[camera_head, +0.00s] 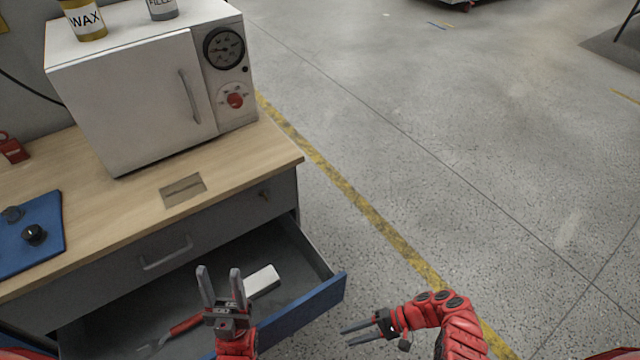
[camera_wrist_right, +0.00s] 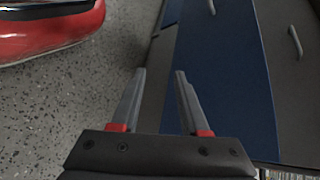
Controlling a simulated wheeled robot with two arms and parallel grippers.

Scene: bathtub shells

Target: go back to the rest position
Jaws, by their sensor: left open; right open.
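My left gripper (camera_head: 220,288) is open and empty, its fingers pointing up the picture above the open drawer (camera_head: 318,297). My right gripper (camera_head: 361,334) is open and empty, to the right of the drawer's blue front and apart from it, over the floor. In the right wrist view its two fingers (camera_wrist_right: 158,92) stand apart with nothing between them. Beyond them are a blue panel and a dark grey surface with handles. Both red arms come in from the bottom of the head view.
The drawer holds a white block (camera_head: 262,280) and a red-handled tool (camera_head: 172,333). The wooden bench (camera_head: 240,160) carries a white oven (camera_head: 140,95) and a blue mat (camera_head: 45,210) with dark knobs. Wax (camera_head: 84,22) and filler (camera_head: 162,8) containers stand on the oven. Grey floor (camera_head: 450,150) is clear to the right.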

